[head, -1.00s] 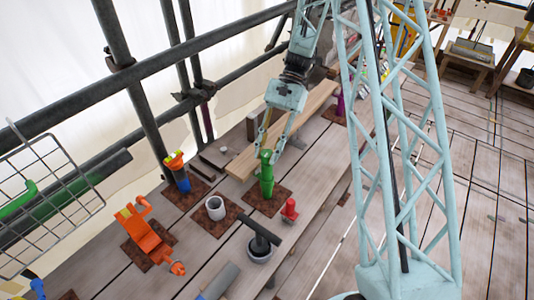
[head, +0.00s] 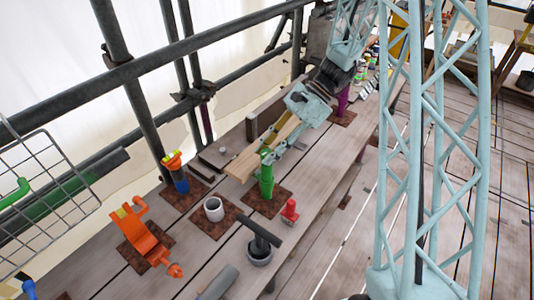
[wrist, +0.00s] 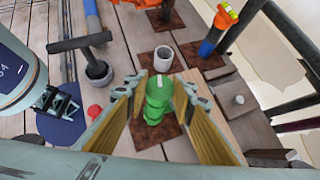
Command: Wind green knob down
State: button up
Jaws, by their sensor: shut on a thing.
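The green knob (head: 266,178) stands upright on a square rust-brown plate (head: 256,205) on the plank deck. In the wrist view the green knob (wrist: 157,98) sits between the two fingers of my gripper (wrist: 158,92), with a small pale mark on its top. My gripper (head: 273,153) reaches it from the upper right, tilted, with its fingertips at the knob's top, shut on it. The knob's lower body shows below the fingers in the head view.
A white cup (head: 213,208), an orange clamp-like thing (head: 147,238), a blue post with an orange top (head: 177,172), a small red knob (head: 290,210) and a black T-handle (head: 259,242) stand close by. A pale plank (head: 243,165) lies behind the green knob. Dark rails run along the left.

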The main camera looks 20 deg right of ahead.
dwell(0.3)
jog(key=o, duration=0.8)
jog(key=shift+a, duration=0.1)
jog(key=shift+o, duration=0.2)
jog(key=shift+r, duration=0.1)
jog(key=v, duration=1.2)
